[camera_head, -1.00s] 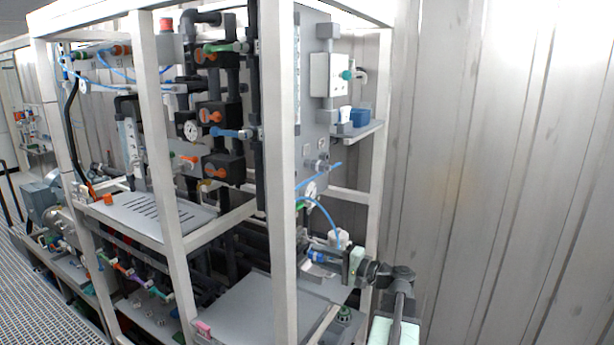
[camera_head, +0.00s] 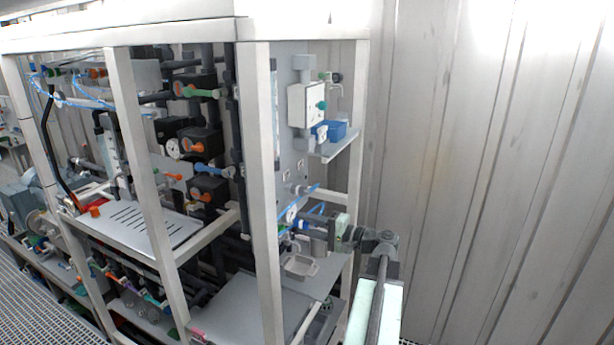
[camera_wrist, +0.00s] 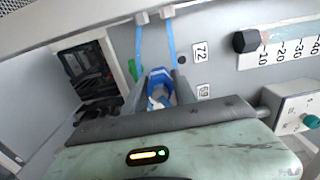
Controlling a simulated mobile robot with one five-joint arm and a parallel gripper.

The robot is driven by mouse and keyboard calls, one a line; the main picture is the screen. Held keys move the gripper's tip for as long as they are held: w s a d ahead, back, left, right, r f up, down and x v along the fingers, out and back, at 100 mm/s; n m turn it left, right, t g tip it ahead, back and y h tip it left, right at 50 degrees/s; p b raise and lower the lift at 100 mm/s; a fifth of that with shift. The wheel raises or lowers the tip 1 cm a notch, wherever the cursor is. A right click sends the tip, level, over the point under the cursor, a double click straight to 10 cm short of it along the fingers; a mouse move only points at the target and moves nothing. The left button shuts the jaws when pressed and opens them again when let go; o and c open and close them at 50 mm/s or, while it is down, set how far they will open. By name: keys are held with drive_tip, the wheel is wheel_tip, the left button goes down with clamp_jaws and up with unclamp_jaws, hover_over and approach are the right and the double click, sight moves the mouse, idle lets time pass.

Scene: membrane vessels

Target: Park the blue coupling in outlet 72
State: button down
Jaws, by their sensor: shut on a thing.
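The blue coupling (camera_wrist: 160,84) is held between the two fingers of my gripper (camera_wrist: 160,95) in the wrist view. A light blue hose (camera_wrist: 139,45) runs up from it. In the head view, my gripper (camera_head: 320,230) is at the right end of the rack, with the blue coupling (camera_head: 301,225) at its left side, close to the grey panel. The label 72 (camera_wrist: 200,51) is on the panel to the upper right of the coupling. The opening of outlet 72 cannot be made out clearly. My gripper body hides the lower part of the wrist view.
A second number label (camera_wrist: 203,91) sits below 72. A scale with a black knob (camera_wrist: 245,41) and a box with a green knob (camera_wrist: 311,121) lie to the right. In the head view, a grey tray (camera_head: 300,267) stands below my gripper, and a white rack post (camera_head: 262,190) is left.

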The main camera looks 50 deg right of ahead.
wheel_tip(320, 180, up, 5)
drive_tip(key=shift+s+d+r+p, duration=0.1)
drive_tip(key=shift+s+p, duration=0.05)
drive_tip(key=shift+p, duration=1)
drive_tip(key=shift+f+b, duration=0.3)
drive_tip(key=shift+x, duration=2.95)
drive_tip(key=shift+w, duration=0.5)
drive_tip(key=c, duration=0.9)
unclamp_jaws()
drive_tip(key=v, duration=0.7)
drive_tip(key=shift+s, duration=0.4)
